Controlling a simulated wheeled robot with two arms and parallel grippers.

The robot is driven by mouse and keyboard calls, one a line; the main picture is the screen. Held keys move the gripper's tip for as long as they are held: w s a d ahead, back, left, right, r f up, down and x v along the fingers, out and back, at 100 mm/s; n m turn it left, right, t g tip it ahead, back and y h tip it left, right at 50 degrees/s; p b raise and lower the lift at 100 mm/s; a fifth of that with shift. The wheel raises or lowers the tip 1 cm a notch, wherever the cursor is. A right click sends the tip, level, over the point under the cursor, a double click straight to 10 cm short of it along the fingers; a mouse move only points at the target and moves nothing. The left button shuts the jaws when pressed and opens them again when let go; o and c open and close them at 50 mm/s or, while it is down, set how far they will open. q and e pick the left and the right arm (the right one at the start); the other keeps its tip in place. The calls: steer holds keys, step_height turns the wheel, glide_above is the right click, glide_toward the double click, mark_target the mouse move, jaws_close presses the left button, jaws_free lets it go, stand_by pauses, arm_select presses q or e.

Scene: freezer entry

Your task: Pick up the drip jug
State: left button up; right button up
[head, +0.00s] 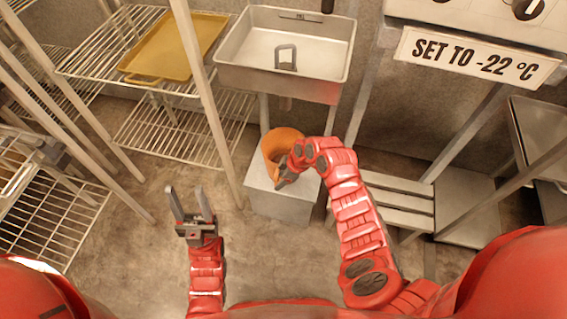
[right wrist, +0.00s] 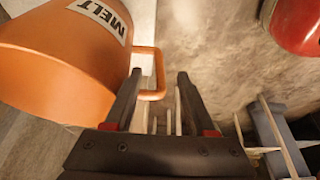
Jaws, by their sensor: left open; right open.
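The drip jug is the orange jug (head: 271,150) standing upright on a pale grey block below the sink. In the right wrist view the jug (right wrist: 60,62) fills the upper left, with a "MELT" label and a looped orange handle (right wrist: 159,62). My right gripper (head: 283,181) is at the jug's near right side and partly hides it. Its two fingers (right wrist: 160,76) are apart, and the handle's outer bar shows between their tips. I cannot tell whether they touch it. My left gripper (head: 190,194) is open and empty over the floor, left of the block.
The block (head: 278,205) stands under a steel sink (head: 300,51). Wire shelves with a yellow tray (head: 176,45) are at the left, with upright posts close by. A slatted bench (head: 397,201) and a "SET TO -22 °C" sign (head: 477,58) are at the right. Bare floor lies in front.

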steer(key=shift+x, duration=1.8)
jaws_close()
